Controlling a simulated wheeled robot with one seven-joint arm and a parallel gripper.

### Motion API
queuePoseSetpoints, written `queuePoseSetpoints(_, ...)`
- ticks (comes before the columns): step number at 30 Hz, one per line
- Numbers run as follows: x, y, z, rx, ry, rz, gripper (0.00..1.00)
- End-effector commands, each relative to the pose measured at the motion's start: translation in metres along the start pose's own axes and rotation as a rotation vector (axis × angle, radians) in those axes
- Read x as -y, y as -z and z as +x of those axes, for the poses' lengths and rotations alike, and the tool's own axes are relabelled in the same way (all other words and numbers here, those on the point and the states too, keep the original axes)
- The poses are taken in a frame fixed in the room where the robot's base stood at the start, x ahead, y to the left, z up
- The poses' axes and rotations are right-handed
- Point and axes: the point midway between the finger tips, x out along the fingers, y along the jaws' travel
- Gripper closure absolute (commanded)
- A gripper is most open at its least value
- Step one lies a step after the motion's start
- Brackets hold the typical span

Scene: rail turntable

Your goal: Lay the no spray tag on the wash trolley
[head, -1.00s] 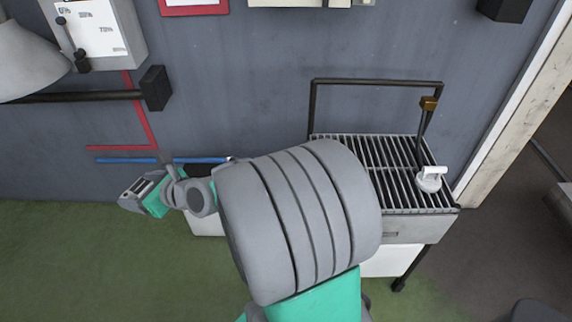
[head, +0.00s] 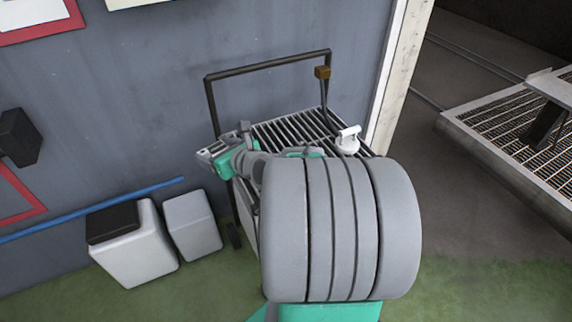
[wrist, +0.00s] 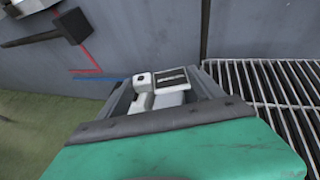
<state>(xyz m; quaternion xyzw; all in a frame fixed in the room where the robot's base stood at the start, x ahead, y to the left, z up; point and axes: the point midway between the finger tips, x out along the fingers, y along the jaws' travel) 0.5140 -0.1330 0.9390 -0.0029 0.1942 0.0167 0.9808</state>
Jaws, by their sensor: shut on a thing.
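The wash trolley (head: 283,132) stands against the grey wall, with a slatted metal top and a black handle frame. Its slats also show at the right of the wrist view (wrist: 268,85). My gripper (head: 206,155) is at the trolley's left edge in the head view, beside the slatted top. In the wrist view my gripper (wrist: 165,84) is shut on a small pale piece with a dark strip, which I take for the no spray tag (wrist: 172,85). Its lettering cannot be read. My arm hides the trolley's front and part of its top.
A white fitting (head: 347,141) sits on the trolley's right side, and a brown block (head: 322,72) is on the handle frame. Two pale bins (head: 135,250) stand on the floor to the left. A doorway and a grated platform (head: 510,125) are at right.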

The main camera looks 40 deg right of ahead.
Motion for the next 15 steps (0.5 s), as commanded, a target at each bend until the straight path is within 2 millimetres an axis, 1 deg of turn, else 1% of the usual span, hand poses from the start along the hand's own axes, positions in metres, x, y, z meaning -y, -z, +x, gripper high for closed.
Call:
queuePoseSetpoints(1,0.033,0.024,-0.002,0.001,0.063,0.024,0.62)
queuePoseSetpoints(2,0.049,0.031,-0.007,0.001,0.097,0.038,0.62)
queuePoseSetpoints(3,0.071,0.040,-0.013,0.001,0.139,0.055,0.62)
queuePoseSetpoints(6,0.112,0.057,-0.031,0.000,0.224,0.090,0.62)
queuePoseSetpoints(9,0.135,0.066,-0.045,0.000,0.275,0.111,0.62)
queuePoseSetpoints(11,0.143,0.069,-0.049,-0.001,0.291,0.118,0.62)
queuePoseSetpoints(13,0.152,0.072,-0.048,-0.002,0.298,0.122,0.62)
queuePoseSetpoints(15,0.164,0.076,-0.041,-0.003,0.298,0.124,0.62)
